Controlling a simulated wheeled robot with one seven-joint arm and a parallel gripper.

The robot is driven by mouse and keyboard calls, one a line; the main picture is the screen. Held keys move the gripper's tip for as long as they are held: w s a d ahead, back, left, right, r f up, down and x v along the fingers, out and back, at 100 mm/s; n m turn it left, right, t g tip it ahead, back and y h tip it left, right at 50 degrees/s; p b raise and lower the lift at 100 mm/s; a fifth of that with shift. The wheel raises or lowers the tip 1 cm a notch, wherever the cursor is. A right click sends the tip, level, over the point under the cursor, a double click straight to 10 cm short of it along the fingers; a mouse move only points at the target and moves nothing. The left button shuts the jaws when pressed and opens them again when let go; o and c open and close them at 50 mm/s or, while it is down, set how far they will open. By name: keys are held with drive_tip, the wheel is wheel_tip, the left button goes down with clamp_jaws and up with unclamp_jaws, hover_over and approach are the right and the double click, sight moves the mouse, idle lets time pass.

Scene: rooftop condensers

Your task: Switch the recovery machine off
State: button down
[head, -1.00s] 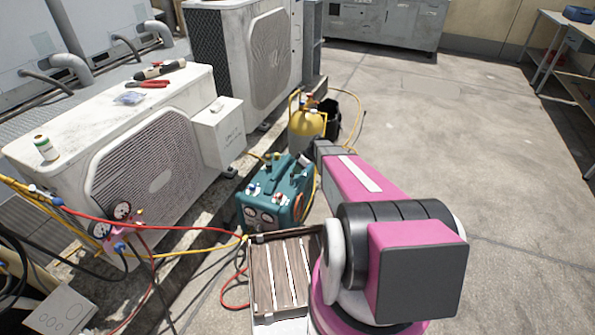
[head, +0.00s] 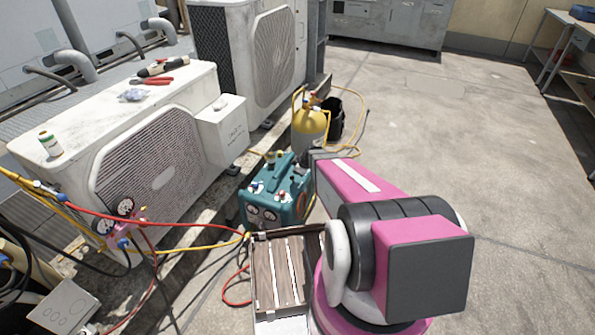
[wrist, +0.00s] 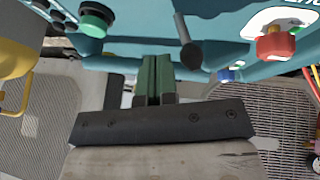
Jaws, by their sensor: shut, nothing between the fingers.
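The recovery machine (head: 272,205) is a teal box with gauges on its front and knobs on top, standing on the ground beside the condensers. In the wrist view its teal panel (wrist: 135,50) fills the top. A dark green knob (wrist: 96,20) is at upper left, a red knob (wrist: 276,42) at right, a small blue knob (wrist: 226,74) below. A dark rounded lever (wrist: 190,55) hangs just right of my fingertips. My gripper (wrist: 156,60) is shut and empty, its green fingers pointing at the machine. Contact cannot be told. In the head view my arm hides it.
A yellow cylinder (head: 311,120) and a black bucket (head: 335,118) stand behind the machine. A slatted wooden crate (head: 262,275) is in front. Red and yellow hoses run left to a gauge manifold (head: 122,220). White condensers (head: 150,170) line the left. Open floor lies right.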

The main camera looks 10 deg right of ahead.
drive_tip(key=shift+r, duration=0.15)
drive_tip(key=shift+r, duration=0.7)
drive_tip(key=shift+w, duration=0.1)
